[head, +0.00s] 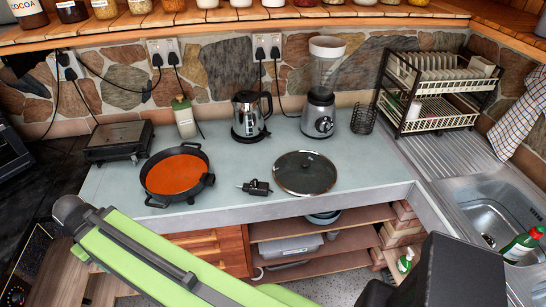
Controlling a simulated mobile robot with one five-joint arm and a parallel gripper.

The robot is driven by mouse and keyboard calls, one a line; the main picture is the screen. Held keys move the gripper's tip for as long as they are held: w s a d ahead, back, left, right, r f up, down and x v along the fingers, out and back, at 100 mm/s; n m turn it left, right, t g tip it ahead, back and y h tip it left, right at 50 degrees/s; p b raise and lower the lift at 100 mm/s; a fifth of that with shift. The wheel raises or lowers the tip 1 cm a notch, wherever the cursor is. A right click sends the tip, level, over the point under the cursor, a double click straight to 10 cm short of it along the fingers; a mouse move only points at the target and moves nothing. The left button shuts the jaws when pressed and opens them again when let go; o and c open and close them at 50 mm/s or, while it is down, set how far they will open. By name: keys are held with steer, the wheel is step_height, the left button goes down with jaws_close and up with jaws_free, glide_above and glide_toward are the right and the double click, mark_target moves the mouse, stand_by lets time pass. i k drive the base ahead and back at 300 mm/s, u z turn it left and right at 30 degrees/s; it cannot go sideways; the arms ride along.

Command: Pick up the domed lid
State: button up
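The domed lid (289,182) lies on the pale grey countertop, right of the middle. It is round, dark and see-through, with a light rim and a small dark knob on top. Nothing covers it. My green arm link crosses the lower left of the view, in front of the counter and apart from the lid. A dark block at the lower right looks like part of my arm. I see no gripper fingers.
A black pan (176,176) with orange contents and a small black adapter (256,187) lie left of the lid. A kettle (250,116), blender (320,95) and wire holder (364,118) stand behind. A dish rack (436,95) and sink (492,217) are at right.

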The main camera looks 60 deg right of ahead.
mark_target(305, 173)
steer(key=z, duration=2.3)
steer(key=k, duration=0.85)
steer(key=u, duration=0.05)
steer(key=i, duration=0.85)
steer(key=z, duration=0.1)
